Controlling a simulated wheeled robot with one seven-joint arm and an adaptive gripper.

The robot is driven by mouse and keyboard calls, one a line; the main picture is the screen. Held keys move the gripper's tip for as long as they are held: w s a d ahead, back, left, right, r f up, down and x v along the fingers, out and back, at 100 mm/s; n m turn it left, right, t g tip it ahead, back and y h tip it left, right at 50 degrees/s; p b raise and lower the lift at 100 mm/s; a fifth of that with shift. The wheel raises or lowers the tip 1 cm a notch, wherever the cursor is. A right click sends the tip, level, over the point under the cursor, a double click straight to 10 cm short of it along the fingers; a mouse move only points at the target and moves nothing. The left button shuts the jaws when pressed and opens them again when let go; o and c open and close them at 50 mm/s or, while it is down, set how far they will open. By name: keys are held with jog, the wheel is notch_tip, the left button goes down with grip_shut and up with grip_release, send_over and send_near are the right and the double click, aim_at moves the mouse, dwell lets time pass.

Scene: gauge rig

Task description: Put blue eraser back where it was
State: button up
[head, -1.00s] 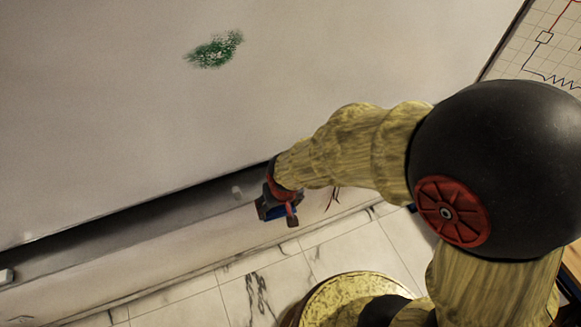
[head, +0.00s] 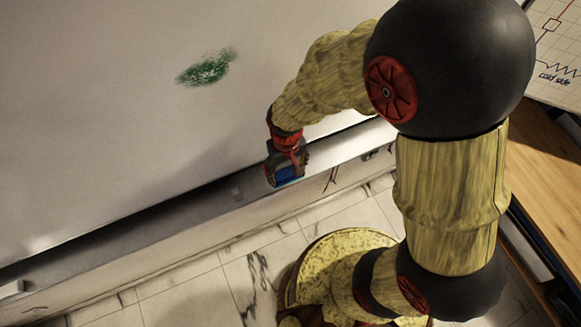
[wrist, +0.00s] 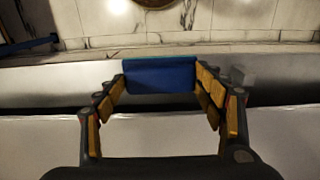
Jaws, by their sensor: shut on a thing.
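The blue eraser (wrist: 160,76) is held between the two fingers of my gripper (wrist: 160,84) in the wrist view. It also shows as a small blue block (head: 287,174) under my gripper (head: 287,172) in the head view. My gripper is shut on it, beside the whiteboard and over or at the grey ledge (head: 130,246) along the board's lower edge. I cannot tell whether the eraser touches the ledge. A green smudge (head: 206,69) is on the whiteboard (head: 90,120).
A second board with a drawn circuit (head: 555,55) and a wooden surface (head: 548,165) are at the right. Marble tiles (head: 190,297) cover the floor.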

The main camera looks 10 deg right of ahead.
aim_at(291, 167)
jog(key=w+f, duration=0.1)
jog(key=w+d+f, duration=0.1)
jog(key=f, duration=0.1)
jog(key=w+f+p, duration=0.1)
jog(key=f, duration=0.1)
jog(key=shift+w+d, duration=0.2)
jog(key=shift+d, duration=0.15)
jog(key=shift+w+f+p, duration=0.15)
jog(key=shift+f+p, duration=0.4)
jog(key=shift+f, duration=1.15)
jog(key=o, duration=1.2)
jog(key=shift+o, duration=0.6)
